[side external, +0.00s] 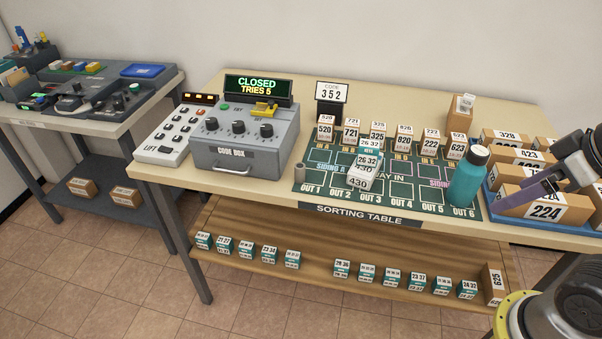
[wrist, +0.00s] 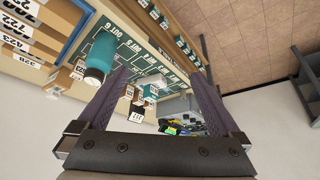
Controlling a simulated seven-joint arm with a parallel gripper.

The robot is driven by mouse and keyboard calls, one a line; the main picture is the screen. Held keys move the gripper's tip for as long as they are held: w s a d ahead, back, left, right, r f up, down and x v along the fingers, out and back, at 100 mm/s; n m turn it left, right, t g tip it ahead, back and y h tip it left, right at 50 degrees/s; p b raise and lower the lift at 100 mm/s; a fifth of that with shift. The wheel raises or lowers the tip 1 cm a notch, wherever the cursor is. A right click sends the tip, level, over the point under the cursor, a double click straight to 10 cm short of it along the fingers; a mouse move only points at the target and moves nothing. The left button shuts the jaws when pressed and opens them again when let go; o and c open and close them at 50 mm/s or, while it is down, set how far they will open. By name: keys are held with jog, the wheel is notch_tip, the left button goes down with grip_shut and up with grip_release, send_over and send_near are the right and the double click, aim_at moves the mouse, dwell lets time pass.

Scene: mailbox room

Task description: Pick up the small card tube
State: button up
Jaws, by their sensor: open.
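My gripper (side external: 484,209) is at the right of the side external view, far from the tube, beside the teal bottle (side external: 466,182). Its long purple fingers are spread apart with nothing between them in the wrist view (wrist: 158,78).
White-and-teal boxes (side external: 364,168) are stacked on the mat (side external: 404,198). Numbered boxes line its back. The code box (side external: 246,136) stands left of the tube. Cartons (side external: 541,203) in a blue tray are at the right. A shelf (side external: 315,252) with small boxes is below.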

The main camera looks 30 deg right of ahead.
dwell(0.3)
jog(key=c, duration=0.5)
